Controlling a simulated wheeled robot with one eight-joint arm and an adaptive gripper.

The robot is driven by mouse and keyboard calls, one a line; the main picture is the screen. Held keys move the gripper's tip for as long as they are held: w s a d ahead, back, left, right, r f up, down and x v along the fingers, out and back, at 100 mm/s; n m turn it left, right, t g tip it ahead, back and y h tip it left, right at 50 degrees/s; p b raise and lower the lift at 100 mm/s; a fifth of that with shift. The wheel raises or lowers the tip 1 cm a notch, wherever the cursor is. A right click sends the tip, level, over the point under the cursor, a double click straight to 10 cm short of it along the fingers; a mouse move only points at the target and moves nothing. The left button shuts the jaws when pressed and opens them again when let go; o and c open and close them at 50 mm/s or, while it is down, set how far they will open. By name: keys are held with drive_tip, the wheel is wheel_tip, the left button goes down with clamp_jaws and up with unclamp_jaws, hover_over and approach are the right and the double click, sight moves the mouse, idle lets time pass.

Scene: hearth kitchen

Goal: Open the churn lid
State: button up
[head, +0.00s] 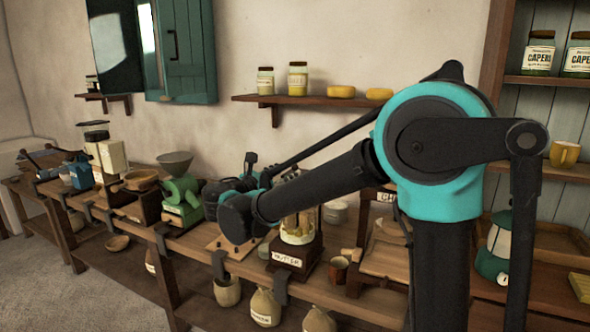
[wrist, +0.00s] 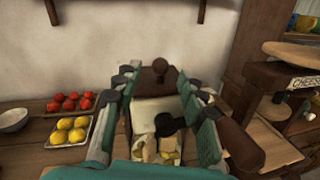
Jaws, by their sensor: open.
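The churn (head: 298,234) is a glass jar with pale contents on a dark wooden base labelled BUTTER. It stands on the workbench, and my forearm hides its upper part in the head view. In the wrist view the churn (wrist: 152,110) is upright between my fingers, with a dark crank on its near side. Its brown lid (wrist: 155,82) with a round knob sits on top and looks closed. My gripper (wrist: 160,92) is open, with one finger on each side of the churn top. I cannot tell whether either finger touches the lid.
A tray of tomatoes (wrist: 70,103) and a tray of lemons (wrist: 70,132) lie left of the churn, beside a bowl (wrist: 13,120). A wooden press labelled CHEESE (wrist: 285,75) stands close on the right. A green grinder (head: 180,197) stands farther left along the bench.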

drive_tip(key=shift+x, duration=2.4)
clamp_jaws()
